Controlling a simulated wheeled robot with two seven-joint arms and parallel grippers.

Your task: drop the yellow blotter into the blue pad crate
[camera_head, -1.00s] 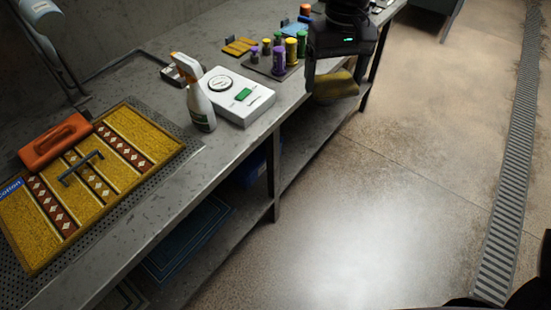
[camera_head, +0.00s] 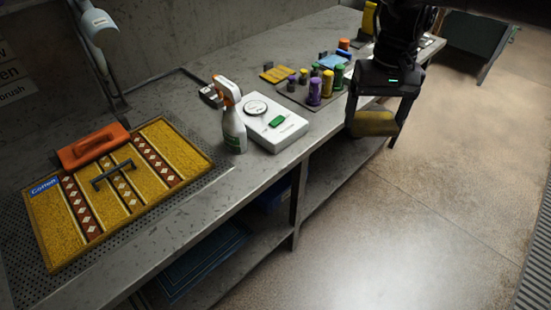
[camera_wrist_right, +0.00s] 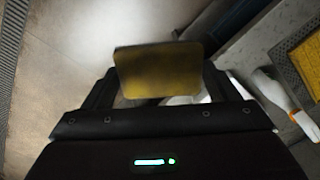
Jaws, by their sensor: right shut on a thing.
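The yellow blotter (camera_head: 373,124) is held between the fingers of my right gripper (camera_head: 380,112), in the air just off the table's front edge. In the right wrist view the blotter (camera_wrist_right: 158,72) spans the gap between the two fingers of the gripper (camera_wrist_right: 160,90). A dark blue box-like thing (camera_head: 273,196) sits on the shelf under the table, partly hidden by the tabletop and a leg; I cannot tell whether it is the blue pad crate. My left gripper is not in view.
On the table (camera_head: 190,92) are a patterned yellow rug (camera_head: 160,150), an orange brush (camera_head: 93,146), a spray bottle (camera_head: 233,130), a white device (camera_head: 275,125) and several small jars (camera_head: 315,91). The floor (camera_head: 420,220) in front is clear.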

